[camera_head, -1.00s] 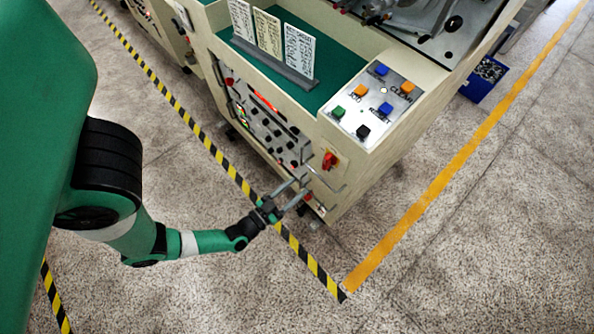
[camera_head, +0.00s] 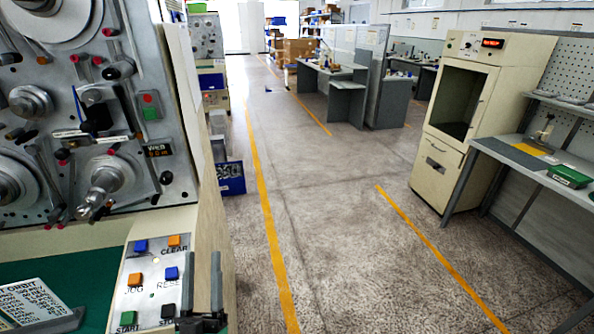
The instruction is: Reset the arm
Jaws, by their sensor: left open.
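My left gripper (camera_head: 201,272) shows at the bottom of the head view. Its two dark fingers point upward and stand apart, with nothing seen between them. It is in front of the right edge of the control panel (camera_head: 145,285) and partly covers the panel's lower right corner near the black button (camera_head: 168,311). I cannot tell whether it touches the machine. The rest of my left arm is out of the frame. My right gripper is not in view.
The winding machine (camera_head: 120,60) with spindles fills the left side. A blue bin (camera_head: 230,178) stands beside it. An open aisle (camera_head: 330,210) runs between yellow floor lines. A beige cabinet (camera_head: 455,120) and a workbench (camera_head: 540,165) stand on the right.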

